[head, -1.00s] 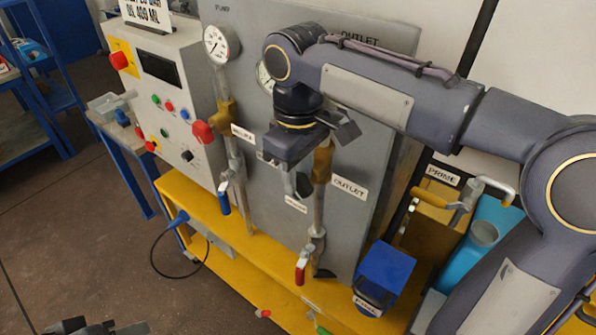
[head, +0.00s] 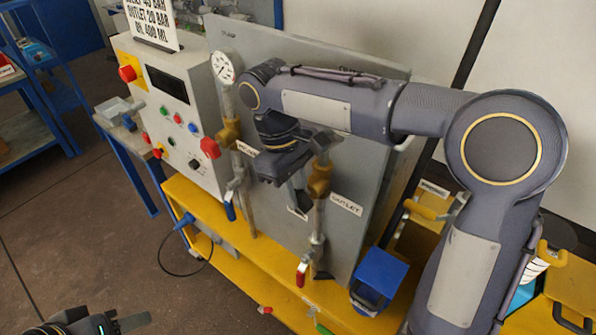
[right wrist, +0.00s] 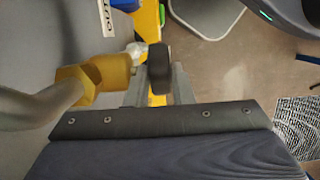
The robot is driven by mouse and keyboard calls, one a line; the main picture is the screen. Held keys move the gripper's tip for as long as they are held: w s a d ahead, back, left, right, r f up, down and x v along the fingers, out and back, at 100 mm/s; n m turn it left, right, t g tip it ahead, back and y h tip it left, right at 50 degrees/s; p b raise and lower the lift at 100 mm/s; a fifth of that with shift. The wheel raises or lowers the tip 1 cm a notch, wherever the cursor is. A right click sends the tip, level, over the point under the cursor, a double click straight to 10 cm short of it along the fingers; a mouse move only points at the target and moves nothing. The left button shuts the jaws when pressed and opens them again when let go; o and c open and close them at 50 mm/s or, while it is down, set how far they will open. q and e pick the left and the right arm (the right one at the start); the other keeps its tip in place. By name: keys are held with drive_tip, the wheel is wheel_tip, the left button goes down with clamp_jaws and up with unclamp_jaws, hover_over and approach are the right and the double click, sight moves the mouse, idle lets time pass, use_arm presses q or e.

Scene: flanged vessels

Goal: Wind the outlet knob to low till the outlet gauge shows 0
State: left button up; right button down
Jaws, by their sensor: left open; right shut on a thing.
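The outlet regulator is a brass body (head: 319,178) on the grey panel, above the OUTLET label (head: 346,204). It also shows in the right wrist view (right wrist: 98,76). The black outlet knob (right wrist: 159,68) sits between the fingers of my right gripper (right wrist: 158,88), which is shut on it. In the head view my right gripper (head: 298,198) is just left of the brass body. The outlet gauge is hidden behind my right arm, so its reading cannot be seen. My left gripper (head: 125,323) is open and empty at the lower left edge.
Another gauge (head: 223,68) stands on the left pipe, above a brass fitting and a blue-handled valve (head: 230,210). A red-handled valve (head: 302,273) hangs below the outlet. The grey control box (head: 170,110) and a blue box (head: 379,280) flank the panel.

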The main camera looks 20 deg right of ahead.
drive_tip(key=shift+w+a+r+g+h+p, duration=0.2)
drive_tip(key=shift+g+h+p, duration=0.3)
drive_tip(key=shift+p, duration=0.45)
drive_tip(key=shift+w+a+f+g+h, duration=0.1)
drive_tip(key=shift+f+g+h, duration=0.2)
drive_tip(key=shift+g, duration=0.2)
use_arm(q)
drive_tip(key=shift+r, duration=1.95)
use_arm(e)
drive_tip(key=shift+w+f+g+h, duration=0.1)
drive_tip(key=shift+g+h, duration=0.4)
drive_tip(key=shift+g, duration=0.1)
drive_tip(key=c, duration=1.5)
unclamp_jaws()
drive_tip(key=shift+c, duration=0.2)
